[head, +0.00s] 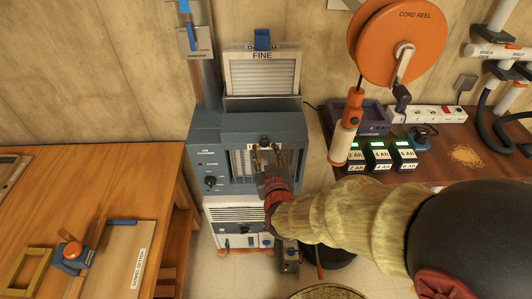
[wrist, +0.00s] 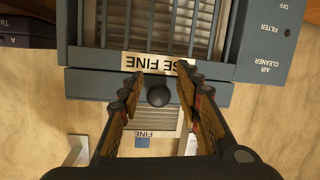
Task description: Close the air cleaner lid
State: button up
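The air cleaner (head: 205,150) is a blue-grey box with a dial and a barred front. Its lid seems to be the blue-grey bar (wrist: 215,92) with a round black knob (wrist: 158,95) in the wrist view; how far it stands open I cannot tell. Part of a label ending in "SE FINE" shows by it. My gripper (head: 262,148) is in front of the cleaner in the head view. In the wrist view my gripper (wrist: 158,82) is open, its fingers on either side of the knob with visible gaps. In the head view the gripper hides the knob.
A white pleated filter marked FINE (head: 262,76) stands upright behind the cleaner's top. A wooden bench (head: 100,175) is at left. The right bench (head: 435,165) holds battery chargers (head: 379,156), and an orange cord reel (head: 400,40) hangs above it.

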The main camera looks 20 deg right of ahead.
jog(key=shift+o, duration=0.9)
jog(key=v, duration=1.2)
